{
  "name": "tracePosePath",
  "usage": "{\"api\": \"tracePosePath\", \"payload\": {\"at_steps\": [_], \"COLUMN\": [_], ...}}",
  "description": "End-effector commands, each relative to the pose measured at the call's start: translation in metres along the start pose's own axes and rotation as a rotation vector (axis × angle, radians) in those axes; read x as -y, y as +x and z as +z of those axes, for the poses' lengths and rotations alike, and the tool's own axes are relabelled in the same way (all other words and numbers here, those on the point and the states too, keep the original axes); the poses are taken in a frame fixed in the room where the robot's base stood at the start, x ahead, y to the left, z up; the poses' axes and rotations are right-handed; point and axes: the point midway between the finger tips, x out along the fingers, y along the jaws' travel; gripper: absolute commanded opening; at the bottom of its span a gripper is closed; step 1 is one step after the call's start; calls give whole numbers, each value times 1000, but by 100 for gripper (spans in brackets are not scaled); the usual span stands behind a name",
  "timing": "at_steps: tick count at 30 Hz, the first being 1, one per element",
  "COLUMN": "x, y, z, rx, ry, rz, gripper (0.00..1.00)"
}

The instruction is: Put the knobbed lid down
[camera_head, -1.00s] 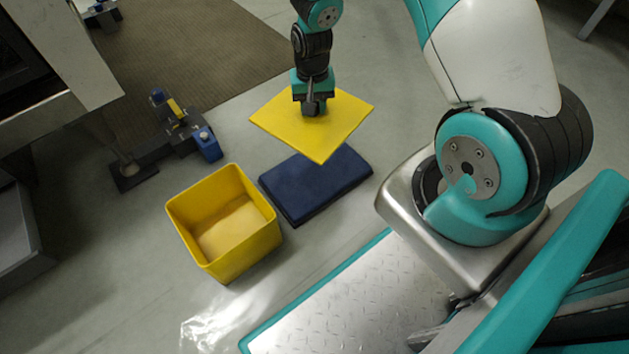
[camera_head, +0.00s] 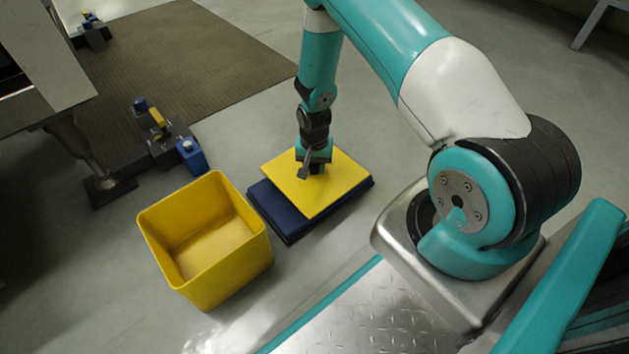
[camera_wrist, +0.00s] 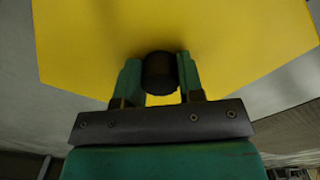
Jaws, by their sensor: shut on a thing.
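The knobbed lid (camera_head: 335,190) is a flat yellow square plate; it fills much of the wrist view (camera_wrist: 240,45). My gripper (camera_head: 313,170) is shut on its black knob (camera_wrist: 160,72), which sits between the two green fingers in the wrist view. The lid is level, over or on a dark blue flat pad (camera_head: 272,215) on the floor. Whether the lid touches the pad I cannot tell. The pad's left and front parts show; the rest is hidden under the lid.
An open, empty yellow bin (camera_head: 215,285) stands on the floor left of the pad. A dark fixture with blue and yellow parts (camera_head: 165,140) is behind it. A brown mat (camera_head: 185,65) lies at the back. Grey floor is free right behind the pad.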

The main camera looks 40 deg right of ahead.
Motion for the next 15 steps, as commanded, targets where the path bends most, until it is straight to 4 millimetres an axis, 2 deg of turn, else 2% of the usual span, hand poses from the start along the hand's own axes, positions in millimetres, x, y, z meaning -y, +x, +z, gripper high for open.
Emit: {"api": "tracePosePath", "payload": {"at_steps": [4, 9, 15], "x": [0, 0, 0], "y": [15, 43, 43], "z": [0, 0, -1], "rx": [-1, 0, -2], "ry": [0, 0, 0], "rz": [-1, 0, -1], "gripper": [4, 4, 4]}}
